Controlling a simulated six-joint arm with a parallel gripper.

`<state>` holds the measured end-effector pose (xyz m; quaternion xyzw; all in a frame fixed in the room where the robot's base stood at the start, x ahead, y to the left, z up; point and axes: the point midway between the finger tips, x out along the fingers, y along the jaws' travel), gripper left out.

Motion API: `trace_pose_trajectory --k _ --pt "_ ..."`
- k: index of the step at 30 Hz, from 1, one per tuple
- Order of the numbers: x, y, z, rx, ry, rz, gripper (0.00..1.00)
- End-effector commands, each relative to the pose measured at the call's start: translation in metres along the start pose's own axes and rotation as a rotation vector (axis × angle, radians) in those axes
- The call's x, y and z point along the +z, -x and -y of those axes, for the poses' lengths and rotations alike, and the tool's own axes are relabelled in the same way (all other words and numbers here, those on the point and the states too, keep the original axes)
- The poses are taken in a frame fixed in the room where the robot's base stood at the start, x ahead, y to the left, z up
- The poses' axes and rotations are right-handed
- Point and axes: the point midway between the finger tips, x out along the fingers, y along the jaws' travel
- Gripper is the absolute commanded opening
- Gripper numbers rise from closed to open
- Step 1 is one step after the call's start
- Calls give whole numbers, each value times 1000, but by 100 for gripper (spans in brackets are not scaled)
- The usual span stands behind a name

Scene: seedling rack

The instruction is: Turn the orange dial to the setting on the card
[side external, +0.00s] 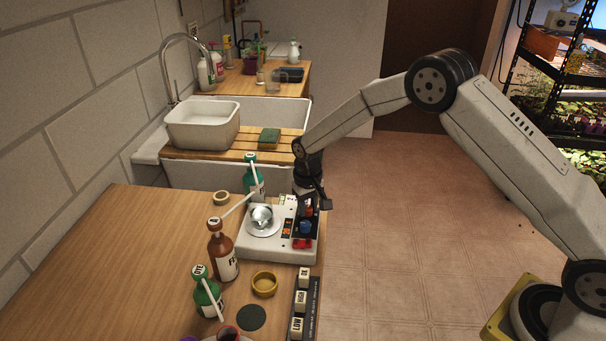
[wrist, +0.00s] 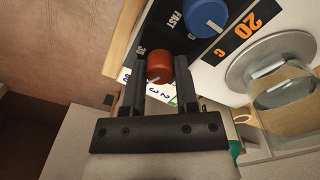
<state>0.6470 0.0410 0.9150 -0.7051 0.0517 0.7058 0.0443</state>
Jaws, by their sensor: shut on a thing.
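The orange dial (wrist: 159,66) sits on the black panel of a white bench device (side external: 275,248). In the wrist view it stands between the two black fingers of my gripper (wrist: 158,78), which are shut on its sides. A pale pointer mark shows on the dial's lower edge, and "35" is printed at its upper left. In the side external view my gripper (side external: 309,203) is over the back right of the device and largely covers the dial. A white strip with numbers (wrist: 159,90) shows partly between the fingers; I cannot tell whether it is the card.
A blue dial (wrist: 206,16) marked "FAST" is close to the orange dial, beside an orange "20 C" label (wrist: 236,36). A round plate with a shiny vessel (side external: 262,216) is on the device. A brown bottle (side external: 222,254) and green bottles (side external: 207,297) stand left on the table.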

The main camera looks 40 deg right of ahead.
Motion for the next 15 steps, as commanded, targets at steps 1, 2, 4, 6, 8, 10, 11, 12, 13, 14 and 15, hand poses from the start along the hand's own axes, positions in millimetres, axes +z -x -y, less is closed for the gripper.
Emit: trace_pose_trajectory --k 1,2,4,6,8,10,11,12,13,14,15 --pt "-1 1 0 0 -45 -1 0" --pt "-1 1 0 0 -73 -1 0" --pt "-1 1 0 0 -140 0 0" --pt "-1 1 0 0 -207 1 0" --pt "-1 1 0 0 -264 1 0" --pt "-1 1 0 0 -330 2 0" --pt "-1 1 0 0 -359 2 0" --pt "-1 1 1 -1 -397 3 0" --pt "-1 1 1 -1 -425 3 0" --pt "-1 1 1 -1 -454 4 0" --pt "-1 1 1 -1 -492 4 0"
